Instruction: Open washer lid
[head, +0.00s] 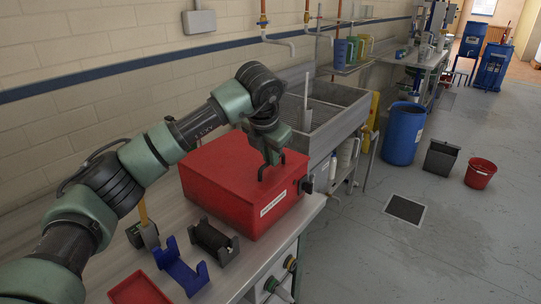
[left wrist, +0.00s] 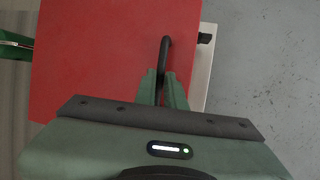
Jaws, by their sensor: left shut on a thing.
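The washer is a red box (head: 225,190) on the metal bench, with a white label on its front. Its red lid (left wrist: 90,60) fills much of the left wrist view and looks closed. A black handle (left wrist: 164,52) stands up from the lid near its edge. My left gripper (head: 271,160) reaches down over the lid, and in the left wrist view its fingers (left wrist: 162,85) are shut on the handle. A small black latch or knob (head: 307,186) sticks out at the box's right side. My right gripper is not in view.
A blue holder (head: 181,267), a black holder (head: 213,240) and a red tray (head: 139,290) lie on the bench in front of the box. A metal sink (head: 325,110) stands behind it. A blue barrel (head: 402,135) stands on the floor to the right.

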